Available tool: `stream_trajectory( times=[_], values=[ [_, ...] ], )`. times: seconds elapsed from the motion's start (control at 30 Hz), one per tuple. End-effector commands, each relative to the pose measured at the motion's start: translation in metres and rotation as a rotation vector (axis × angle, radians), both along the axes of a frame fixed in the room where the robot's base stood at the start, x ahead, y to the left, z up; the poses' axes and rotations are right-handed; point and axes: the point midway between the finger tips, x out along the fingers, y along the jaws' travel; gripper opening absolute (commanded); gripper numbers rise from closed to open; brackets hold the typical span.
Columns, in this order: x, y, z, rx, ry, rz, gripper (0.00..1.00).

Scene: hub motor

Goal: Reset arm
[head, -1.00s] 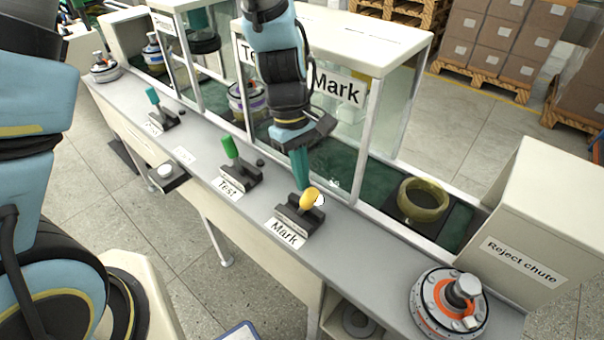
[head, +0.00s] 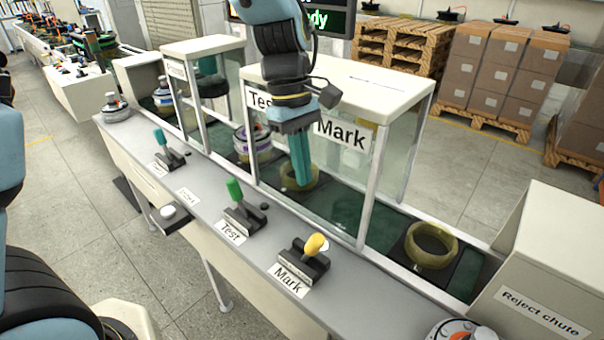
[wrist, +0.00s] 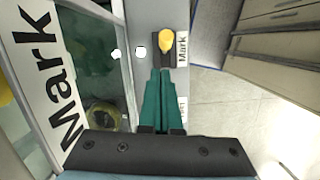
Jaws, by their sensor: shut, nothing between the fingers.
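My gripper (head: 302,184) points down in front of the glass enclosure, above the bench, with its teal fingers together and nothing between them. In the wrist view, the closed fingers (wrist: 161,72) point toward the yellow Mark lever (wrist: 166,42); in the head view they are apart from it. The Mark lever (head: 315,244) stands on its dark base by the "Mark" label. The green Test lever (head: 235,190) is to its left, and a teal lever (head: 160,137) is further left.
The glass enclosure with the Mark sign (head: 341,133) stands right behind my gripper. An olive ring (head: 431,245) sits on the conveyor beside the reject chute box (head: 545,270). An orange and white hub (head: 462,331) shows at the bottom edge. The bench front has clear strips.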

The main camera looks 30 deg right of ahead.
Motion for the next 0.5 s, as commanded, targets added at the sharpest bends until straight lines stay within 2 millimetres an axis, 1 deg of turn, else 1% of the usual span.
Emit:
stream_trajectory(
  times=[0.37,0.43,0.5],
  values=[
    [0.001,0.001,0.000,-0.001,-0.001,0.000,0.00],
    [0.007,0.005,0.000,-0.004,-0.005,0.001,0.00],
    [0.021,0.016,-0.001,-0.013,-0.017,0.001,0.00]
  ],
)
